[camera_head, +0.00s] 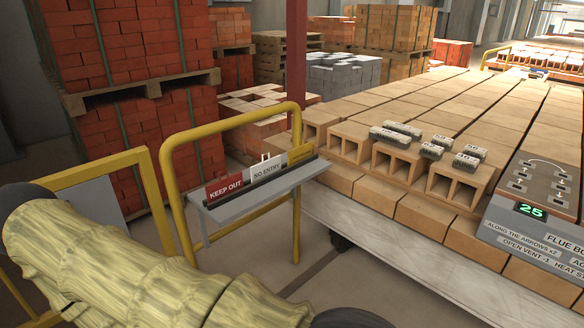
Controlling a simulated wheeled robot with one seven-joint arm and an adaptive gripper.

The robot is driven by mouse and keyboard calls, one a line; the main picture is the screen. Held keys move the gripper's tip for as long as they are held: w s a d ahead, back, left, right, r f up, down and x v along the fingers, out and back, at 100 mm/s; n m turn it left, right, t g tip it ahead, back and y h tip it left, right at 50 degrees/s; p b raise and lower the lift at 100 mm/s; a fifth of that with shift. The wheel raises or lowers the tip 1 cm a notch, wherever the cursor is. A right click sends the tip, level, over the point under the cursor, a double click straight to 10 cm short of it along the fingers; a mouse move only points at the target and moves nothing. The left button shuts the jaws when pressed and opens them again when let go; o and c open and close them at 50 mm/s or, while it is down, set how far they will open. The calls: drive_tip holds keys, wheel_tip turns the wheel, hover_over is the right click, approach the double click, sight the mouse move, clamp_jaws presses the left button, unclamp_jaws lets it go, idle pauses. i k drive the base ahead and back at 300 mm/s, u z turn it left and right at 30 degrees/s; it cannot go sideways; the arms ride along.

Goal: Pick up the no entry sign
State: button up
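The no entry sign (267,170) is a small white plate with dark lettering. It stands in the middle of a row of signs in a dark holder on a narrow grey shelf (260,196). A red "KEEP OUT" sign (224,187) is on its left and a yellow sign (300,153) on its right. The shelf is fixed to a yellow tubular rail. My arm, in a pale yellow ribbed cover, fills the lower left. My gripper is not in view, so its state is hidden.
A yellow rail (165,157) surrounds the shelf. A cart with hollow bricks (383,162) stands to the right, with small grey blocks (396,138) on top and a control panel (545,190) at the far right. Red brick stacks (122,45) stand behind left. Grey floor shows below the shelf.

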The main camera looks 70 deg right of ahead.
sight(258, 172)
drive_tip(key=z, duration=2.1)
